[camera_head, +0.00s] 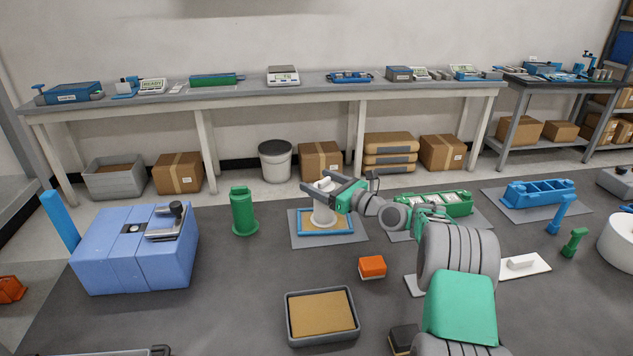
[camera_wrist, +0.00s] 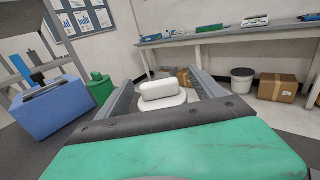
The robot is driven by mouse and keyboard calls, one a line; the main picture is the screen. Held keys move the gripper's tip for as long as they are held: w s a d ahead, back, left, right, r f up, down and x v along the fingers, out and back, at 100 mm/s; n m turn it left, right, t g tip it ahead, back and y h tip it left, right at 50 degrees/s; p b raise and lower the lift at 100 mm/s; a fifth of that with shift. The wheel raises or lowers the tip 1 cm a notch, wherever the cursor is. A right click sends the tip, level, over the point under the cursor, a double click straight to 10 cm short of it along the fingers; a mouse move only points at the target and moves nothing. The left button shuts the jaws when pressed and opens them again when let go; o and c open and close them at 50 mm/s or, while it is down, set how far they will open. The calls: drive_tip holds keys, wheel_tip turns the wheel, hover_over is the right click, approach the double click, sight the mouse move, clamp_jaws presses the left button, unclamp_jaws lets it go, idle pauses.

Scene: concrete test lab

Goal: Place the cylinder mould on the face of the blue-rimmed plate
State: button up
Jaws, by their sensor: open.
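The blue-rimmed plate (camera_head: 343,229) lies on a grey mat on the dark worktop, with a tan face inside its blue rim. A white piece with a wide round base (camera_head: 322,216), which I take to be the cylinder mould, stands upright over the plate's face. My gripper (camera_head: 318,184) is open at its upper part, a finger on either side. In the wrist view the white piece (camera_wrist: 160,90) shows between the open fingers, its rounded top above the round base. Its underside and full contact with the plate are hidden.
A green flanged cylinder (camera_head: 244,212) stands left of the plate, with a blue box (camera_head: 125,258) farther left. An orange block (camera_head: 372,267) and a tan-filled grey tray (camera_head: 321,315) lie nearer. A green rack (camera_head: 440,203) is to the right.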

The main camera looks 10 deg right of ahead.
drive_tip(key=v, duration=1)
drive_tip(key=shift+s+d, duration=0.25)
drive_tip(key=shift+s, duration=0.05)
